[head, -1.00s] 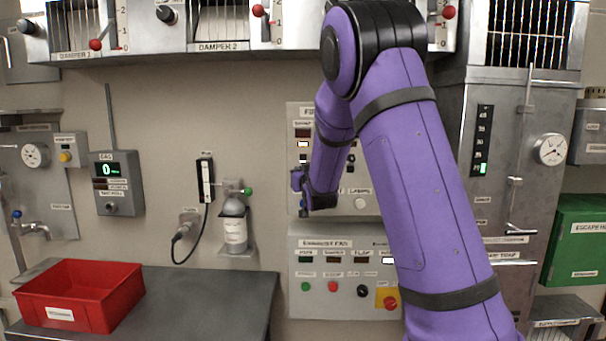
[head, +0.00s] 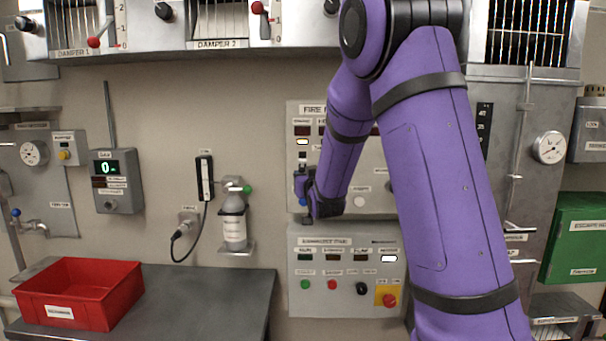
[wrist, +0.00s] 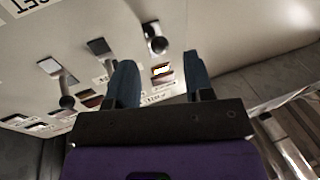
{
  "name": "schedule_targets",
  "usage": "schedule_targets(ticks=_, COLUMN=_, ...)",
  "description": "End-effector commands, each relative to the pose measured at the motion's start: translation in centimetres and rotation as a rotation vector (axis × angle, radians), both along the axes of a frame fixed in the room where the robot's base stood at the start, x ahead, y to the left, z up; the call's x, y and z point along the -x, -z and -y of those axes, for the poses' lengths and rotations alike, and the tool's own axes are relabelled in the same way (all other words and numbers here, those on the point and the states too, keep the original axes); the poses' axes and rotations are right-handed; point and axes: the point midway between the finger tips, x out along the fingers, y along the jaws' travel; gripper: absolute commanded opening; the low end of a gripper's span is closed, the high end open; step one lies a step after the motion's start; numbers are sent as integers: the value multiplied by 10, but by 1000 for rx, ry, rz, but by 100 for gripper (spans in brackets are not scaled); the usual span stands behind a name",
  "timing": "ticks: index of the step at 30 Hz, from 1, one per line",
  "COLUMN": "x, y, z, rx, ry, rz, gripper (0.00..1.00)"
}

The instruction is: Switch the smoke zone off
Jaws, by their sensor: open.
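The fire panel (head: 308,112) is a pale plate on the back wall, with a lit white lamp (head: 303,142) at its left. My arm covers much of it, and I cannot read which control is the smoke zone. My gripper (head: 302,192) is at the panel's lower left. In the wrist view my gripper (wrist: 158,62) is open, its two blue fingers apart and pointing at the panel. A dark round knob or switch (wrist: 155,40) shows beyond the gap between them, with a lit lamp (wrist: 163,70) nearby. I see nothing held, and cannot tell whether a finger touches the panel.
The exhaust fan panel (head: 345,270), with buttons and a red knob on yellow, sits just below. A red bin (head: 80,292) stands on the bench. More switches (wrist: 58,75) show in the wrist view.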

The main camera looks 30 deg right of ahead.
Motion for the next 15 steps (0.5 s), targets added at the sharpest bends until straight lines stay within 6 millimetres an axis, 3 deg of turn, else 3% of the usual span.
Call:
schedule_targets(ticks=6, x=34, y=3, z=-12, rx=-1, ry=-1, rz=-1, gripper=48)
schedule_targets(ticks=15, x=50, y=4, z=-17, rx=0, ry=-1, rz=0, gripper=48)
